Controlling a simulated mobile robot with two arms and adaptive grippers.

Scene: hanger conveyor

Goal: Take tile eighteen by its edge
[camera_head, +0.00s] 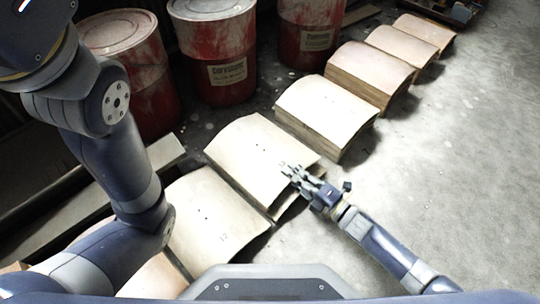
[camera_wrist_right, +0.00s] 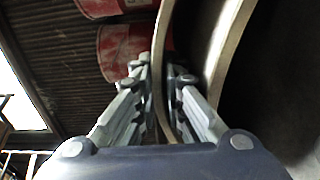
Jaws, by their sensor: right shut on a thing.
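A pale, curved tile (camera_head: 255,150) lies on top of a stack in the middle of the head view. The mark on it near my right gripper is too small and partly covered to read, so I cannot confirm that it is tile eighteen. My right gripper (camera_head: 296,175) is at this tile's right-hand edge, shut on it. In the right wrist view the gripper (camera_wrist_right: 163,90) has one finger on each side of the tile's thin curved edge (camera_wrist_right: 159,60). Another curved tile edge (camera_wrist_right: 228,55) shows beside it, apart from the fingers. My left gripper is not in view.
A nearer stack (camera_head: 215,210) has a top tile marked 12. More stacks (camera_head: 325,108) run in a row to the upper right. Red drums (camera_head: 215,55) stand behind the row. Bare concrete floor (camera_head: 440,170) is free on the right.

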